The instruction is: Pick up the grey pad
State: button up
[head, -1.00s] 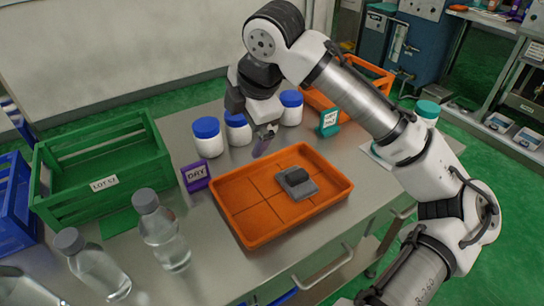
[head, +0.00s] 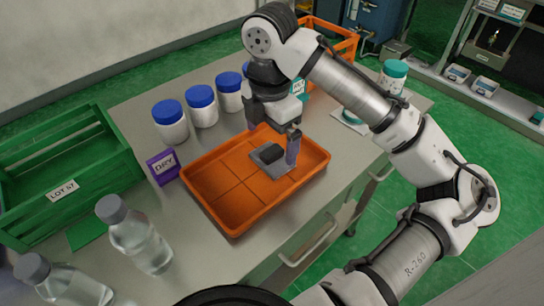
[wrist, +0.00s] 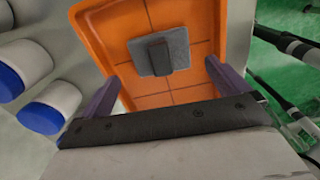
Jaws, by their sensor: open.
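The grey pad (head: 284,168) lies flat in the orange tray (head: 208,211), in the compartments toward the right, with a dark block-shaped grip (head: 271,153) on top. In the wrist view the pad (wrist: 178,45) and its dark grip (wrist: 160,54) show ahead of the fingers, near the middle. My gripper (head: 272,150) is over the tray close to the pad, and in the head view one purple finger overlaps the pad's right side. In the wrist view the two purple fingers are wide apart with nothing between them, so my gripper is open and empty.
White jars with blue lids (head: 202,106) stand behind the tray. A purple "DRY" sign (head: 162,167) stands left of it. A green crate (head: 62,190) and clear bottles (head: 140,236) are at the left. Another orange crate (head: 335,45) is at the back.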

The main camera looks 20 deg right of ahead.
aim_at(272, 150)
notch_tip(272, 150, down, 5)
jog(key=shift+d+f, duration=0.1)
jog(key=shift+d, duration=0.05)
jog(key=shift+c, duration=0.4)
jog(key=c, duration=0.9)
jog(key=shift+r, duration=0.2)
notch_tip(272, 150, up, 20)
jog(key=shift+f+p, duration=0.1)
jog(key=shift+p, duration=0.65)
